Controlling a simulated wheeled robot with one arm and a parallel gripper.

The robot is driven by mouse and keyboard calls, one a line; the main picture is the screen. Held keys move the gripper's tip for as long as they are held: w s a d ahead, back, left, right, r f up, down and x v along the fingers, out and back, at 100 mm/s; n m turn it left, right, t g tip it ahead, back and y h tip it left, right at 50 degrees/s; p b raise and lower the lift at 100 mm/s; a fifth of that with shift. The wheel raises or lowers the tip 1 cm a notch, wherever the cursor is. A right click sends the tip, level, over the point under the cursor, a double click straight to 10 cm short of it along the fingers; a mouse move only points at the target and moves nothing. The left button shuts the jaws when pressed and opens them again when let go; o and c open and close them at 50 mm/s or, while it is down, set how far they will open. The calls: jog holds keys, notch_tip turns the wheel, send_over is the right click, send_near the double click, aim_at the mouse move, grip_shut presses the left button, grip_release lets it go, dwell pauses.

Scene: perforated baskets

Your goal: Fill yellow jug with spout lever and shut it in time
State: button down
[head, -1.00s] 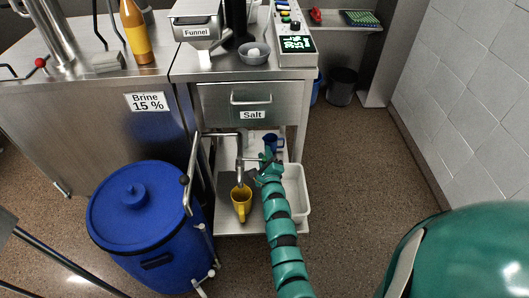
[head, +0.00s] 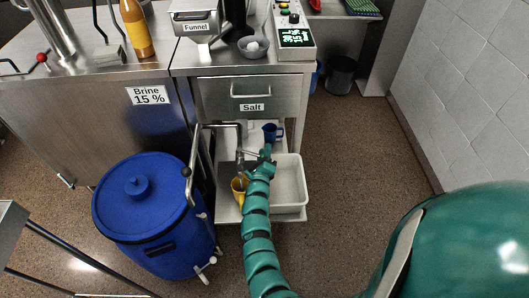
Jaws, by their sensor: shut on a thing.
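The yellow jug (head: 237,190) stands upright on the low shelf under the spout (head: 239,166), partly covered by my arm. My gripper (head: 263,155) is just right of the spout, above and right of the jug. It is shut on the spout lever (head: 250,154), which is small and mostly hidden by the fingers. I cannot make out the liquid level inside the jug or whether a stream runs from the spout.
A blue mug (head: 272,132) stands behind my gripper. A white tray (head: 303,187) lies right of my arm. A blue barrel (head: 150,215) with a metal handle stands to the left. A salt drawer (head: 251,96) is above. The floor at the right is clear.

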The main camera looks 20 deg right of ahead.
jog(key=c, duration=1.1)
grip_release()
jog(key=b+v, duration=0.1)
jog(key=v, duration=1.6)
jog(key=shift+a, duration=0.15)
jog(key=shift+s, duration=0.15)
